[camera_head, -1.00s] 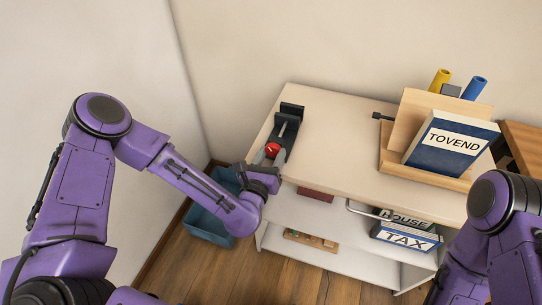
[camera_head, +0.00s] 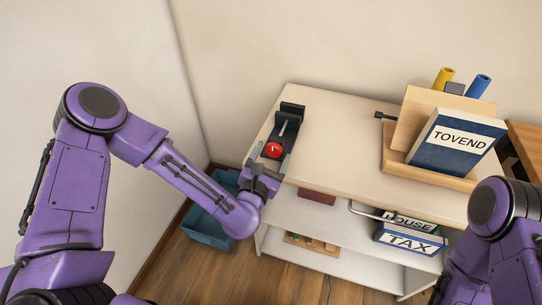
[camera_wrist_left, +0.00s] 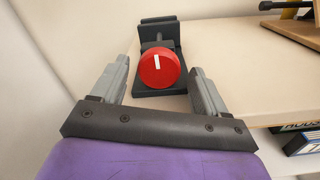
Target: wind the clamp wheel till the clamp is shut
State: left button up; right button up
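The clamp (camera_head: 290,117) is a dark vise-like block at the left end of the cream desk top. Its red round wheel (camera_head: 273,149) faces my left arm; in the left wrist view the wheel (camera_wrist_left: 160,68) shows a white mark, nearly upright. My left gripper (camera_head: 270,160) is open, with its two grey fingers on either side of the wheel's line in the left wrist view (camera_wrist_left: 158,80). The wheel appears just beyond the fingertips, with gaps on both sides. The clamp's jaws are small and partly hidden behind the wheel. My right gripper is out of view.
On the desk (camera_head: 340,135) a wooden stand (camera_head: 428,172) holds a blue TOVEND book (camera_head: 450,142). Shelves below hold a TAX binder (camera_head: 408,240). A blue bin (camera_head: 207,228) stands on the floor left of the desk. The desk's middle is clear.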

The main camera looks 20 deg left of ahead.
pick_arm(q)
jog(key=s, duration=1)
jog(key=shift+s+a, duration=0.2)
jog(key=shift+s, duration=0.1)
